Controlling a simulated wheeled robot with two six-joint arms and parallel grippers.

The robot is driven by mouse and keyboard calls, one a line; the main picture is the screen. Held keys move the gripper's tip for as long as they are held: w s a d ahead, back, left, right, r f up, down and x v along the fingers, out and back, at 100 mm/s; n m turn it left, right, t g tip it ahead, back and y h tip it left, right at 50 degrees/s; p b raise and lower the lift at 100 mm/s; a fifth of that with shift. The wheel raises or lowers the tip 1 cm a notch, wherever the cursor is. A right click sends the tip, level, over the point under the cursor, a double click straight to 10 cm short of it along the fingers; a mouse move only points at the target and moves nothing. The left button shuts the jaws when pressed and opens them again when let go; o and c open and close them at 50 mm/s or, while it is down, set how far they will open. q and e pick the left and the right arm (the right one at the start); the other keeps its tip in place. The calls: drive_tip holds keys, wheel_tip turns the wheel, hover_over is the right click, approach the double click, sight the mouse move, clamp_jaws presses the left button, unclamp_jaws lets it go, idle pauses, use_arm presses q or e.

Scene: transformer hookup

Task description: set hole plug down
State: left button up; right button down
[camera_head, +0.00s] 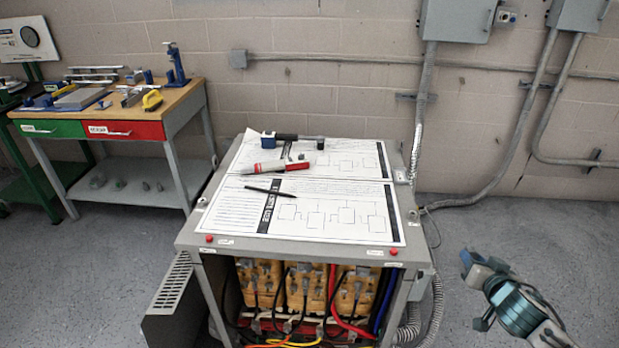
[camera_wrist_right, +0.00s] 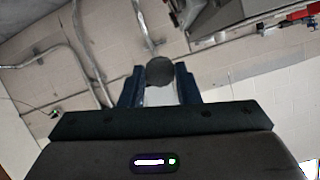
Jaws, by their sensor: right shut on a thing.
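The hole plug (camera_wrist_right: 160,71) shows in the right wrist view as a dark grey round disc between the two blue-black fingers of my right gripper (camera_wrist_right: 159,88). The gripper is shut on it. In the head view, my right gripper (camera_head: 470,264) is at the lower right, over the floor and apart from the transformer cabinet (camera_head: 191,236). The plug is too small to make out clearly there. My left gripper is not in view.
Diagram sheets (camera_head: 330,222) cover most of the cabinet top, with a black-and-blue tool (camera_head: 290,137), a red-and-white marker (camera_head: 272,166) and a black pen (camera_head: 268,192) on them. A wooden workbench (camera_head: 185,92) with tools stands at left. Conduits (camera_head: 500,165) run along the wall.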

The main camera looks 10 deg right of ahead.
drive_tip(key=w+d+r+h, duration=0.1)
drive_tip(key=w+d+r, duration=0.1)
drive_tip(key=d+r, duration=0.3)
drive_tip(key=p, duration=0.3)
hover_over(421, 248)
drive_tip(key=shift+w+f+m, duration=0.1)
drive_tip(key=shift+f+m, duration=0.3)
drive_tip(key=shift+f, duration=0.3)
wheel_tip(421, 248, down, 3)
drive_tip(key=shift+r+p, duration=0.1)
drive_tip(key=shift+p, duration=0.55)
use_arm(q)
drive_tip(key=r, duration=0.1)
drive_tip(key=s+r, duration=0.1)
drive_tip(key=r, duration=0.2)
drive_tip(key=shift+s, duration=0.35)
use_arm(e)
drive_tip(key=shift+f, duration=0.4)
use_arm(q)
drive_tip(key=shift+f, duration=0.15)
use_arm(e)
drive_tip(key=shift+f, duration=0.1)
drive_tip(key=c, duration=1.1)
unclamp_jaws()
